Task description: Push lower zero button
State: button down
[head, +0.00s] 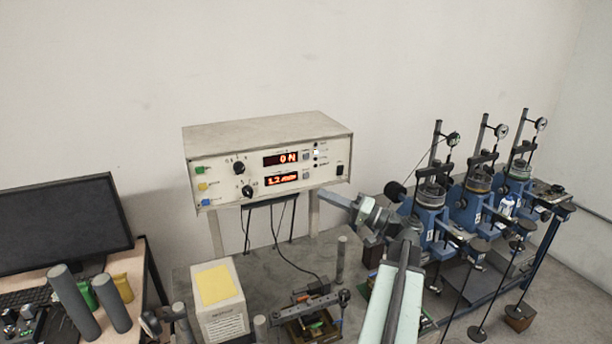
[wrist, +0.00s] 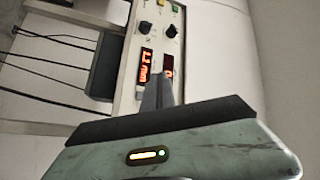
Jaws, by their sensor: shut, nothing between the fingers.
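The instrument box (head: 265,135) has two red displays on its front panel, an upper one (head: 281,158) and a lower one (head: 282,180). A small button, which I take to be the lower zero button (head: 306,175), sits just right of the lower display. My gripper (head: 325,194) is shut and empty, pointing left at the panel's lower right part. In the wrist view, my shut fingers (wrist: 158,88) reach toward the panel beside the ends of the lower display (wrist: 145,66) and upper display (wrist: 168,66). They hide the buttons there. I cannot tell whether the fingertips touch the panel.
Two black knobs (head: 239,168) and coloured buttons (head: 200,185) are left of the displays. A white box with a yellow top (head: 215,285) stands on the bench below. Blue test machines (head: 465,205) stand at the right. A monitor (head: 65,225) is at the left.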

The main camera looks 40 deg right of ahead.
jog(key=w+d, duration=0.3)
jog(key=w, duration=0.5)
jog(key=shift+d, duration=0.15)
dwell(1.9)
jog(key=shift+w+d, duration=0.15)
jog(key=shift+w, duration=0.25)
jog(key=shift+w+d, duration=0.1)
jog(key=shift+w, duration=0.25)
dwell(0.5)
jog(key=shift+s, duration=0.15)
jog(key=shift+s+a, duration=0.25)
jog(key=shift+s, duration=0.35)
jog(key=s, duration=0.1)
jog(key=s+a, duration=0.1)
jog(key=s, duration=0.1)
jog(key=s+a, duration=0.1)
jog(key=shift+s, duration=0.3)
